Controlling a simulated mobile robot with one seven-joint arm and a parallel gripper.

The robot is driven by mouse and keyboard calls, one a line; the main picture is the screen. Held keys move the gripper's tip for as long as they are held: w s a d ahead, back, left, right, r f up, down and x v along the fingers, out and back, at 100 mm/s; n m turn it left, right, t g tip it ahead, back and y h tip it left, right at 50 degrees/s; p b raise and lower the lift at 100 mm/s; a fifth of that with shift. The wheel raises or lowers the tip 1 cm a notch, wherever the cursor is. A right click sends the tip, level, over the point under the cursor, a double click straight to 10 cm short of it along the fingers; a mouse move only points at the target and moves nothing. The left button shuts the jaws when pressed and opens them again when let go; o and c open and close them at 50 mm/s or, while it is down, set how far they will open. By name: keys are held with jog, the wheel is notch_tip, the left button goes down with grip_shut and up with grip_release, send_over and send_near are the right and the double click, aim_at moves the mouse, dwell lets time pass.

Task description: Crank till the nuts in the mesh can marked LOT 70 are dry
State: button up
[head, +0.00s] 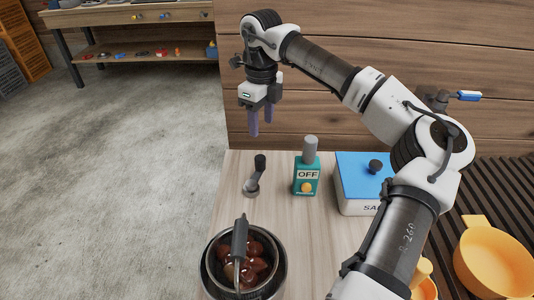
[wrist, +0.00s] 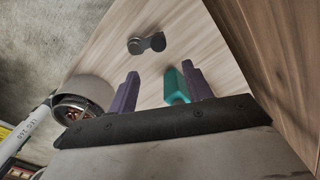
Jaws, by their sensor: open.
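A round dark-rimmed can (head: 209,276) holds several glossy brown nuts (head: 262,266) at the bench's front left. A dark grey handle (head: 240,240) rises over it. No LOT mark is readable, and I cannot tell whether its wall is mesh. It also shows in the wrist view (wrist: 88,92). A small crank with a black knob (head: 259,163) stands on the bench behind the can; it also shows in the wrist view (wrist: 147,43). My gripper (head: 260,131) is open and empty, purple fingers pointing down, above the bench's back left, apart from the crank.
A teal box marked OFF (head: 306,187), with a grey top and orange button, stands right of the crank. A blue-lidded box (head: 355,165) is farther right. Yellow vessels (head: 492,257) sit at the right. A plank wall (head: 330,105) closes the back.

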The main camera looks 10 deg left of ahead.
aim_at(261, 158)
jog(key=f, duration=0.4)
jog(key=f+p, duration=0.1)
jog(key=f, duration=0.3)
jog(key=f+p, duration=0.1)
jog(key=f, duration=0.4)
jog(key=shift+s+a, duration=0.1)
jog(key=shift+s, duration=0.15)
jog(key=shift+r, duration=0.1)
grip_shut()
